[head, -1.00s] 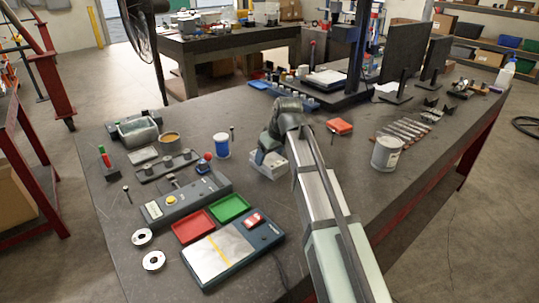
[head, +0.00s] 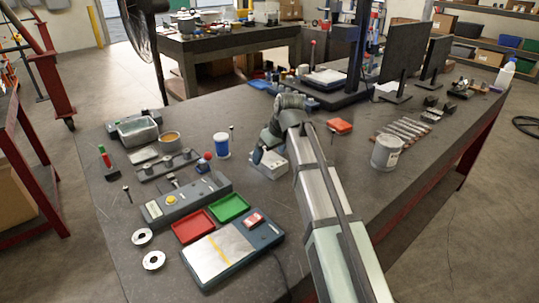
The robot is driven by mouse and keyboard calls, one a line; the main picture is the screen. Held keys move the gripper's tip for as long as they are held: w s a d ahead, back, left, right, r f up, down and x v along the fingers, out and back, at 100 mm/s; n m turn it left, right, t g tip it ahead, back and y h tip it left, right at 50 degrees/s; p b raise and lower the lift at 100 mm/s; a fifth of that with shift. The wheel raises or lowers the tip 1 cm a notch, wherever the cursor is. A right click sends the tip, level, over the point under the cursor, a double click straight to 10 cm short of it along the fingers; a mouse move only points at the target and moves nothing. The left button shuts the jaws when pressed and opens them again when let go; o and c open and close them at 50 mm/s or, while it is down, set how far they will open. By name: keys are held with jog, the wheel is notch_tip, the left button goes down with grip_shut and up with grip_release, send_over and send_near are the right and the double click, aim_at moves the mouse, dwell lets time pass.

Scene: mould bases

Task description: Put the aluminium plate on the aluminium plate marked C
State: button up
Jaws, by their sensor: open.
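A pale grey, block-like metal piece (head: 275,168) sits on the dark bench near the middle, just below my arm's end. It may be the aluminium plates, but no letter C can be read and I cannot tell one plate from another in it. My gripper (head: 260,154) is open at the upper left side of this piece. It partly hides the piece, and I cannot tell whether the fingers touch it.
A blue-and-white can (head: 221,145) and a grey control box (head: 181,201) stand to the left. Red (head: 193,227) and green (head: 230,208) trays and a scale (head: 226,256) lie in front. A white tin (head: 387,152) stands right of my arm.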

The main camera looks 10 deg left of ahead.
jog(key=v, duration=1.1)
